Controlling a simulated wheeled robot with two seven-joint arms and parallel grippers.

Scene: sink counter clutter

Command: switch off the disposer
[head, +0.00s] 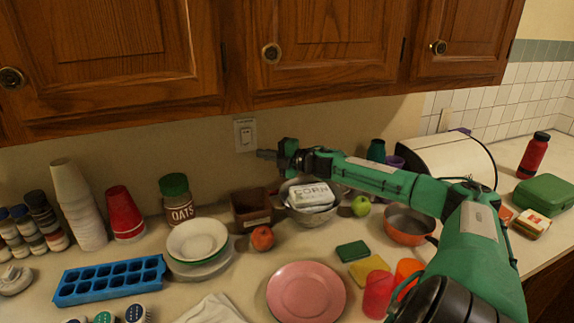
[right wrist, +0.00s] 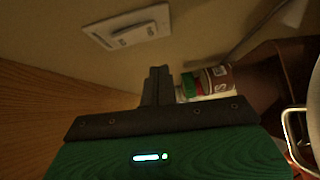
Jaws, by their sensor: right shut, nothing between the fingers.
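The disposer switch (head: 245,135) is a pale wall plate with a small label above it, on the wall below the cabinets. It also shows in the right wrist view (right wrist: 126,31), tilted at the upper left, with a rocker in its middle. My right gripper (head: 262,154) is shut and empty. Its fingertips are just right of and slightly below the plate in the head view. In the right wrist view the closed fingers (right wrist: 158,78) point toward the wall, apart from the plate in the picture. Whether the switch is on or off is too small to tell. My left gripper is not in view.
Wooden cabinets (head: 320,50) hang above the switch. Below it stand an oats jar (head: 177,200), a brown box (head: 252,210) and a metal bowl with a corn bag (head: 311,195). Dishes, cups and a blue ice tray (head: 110,280) crowd the counter. The wall around the plate is bare.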

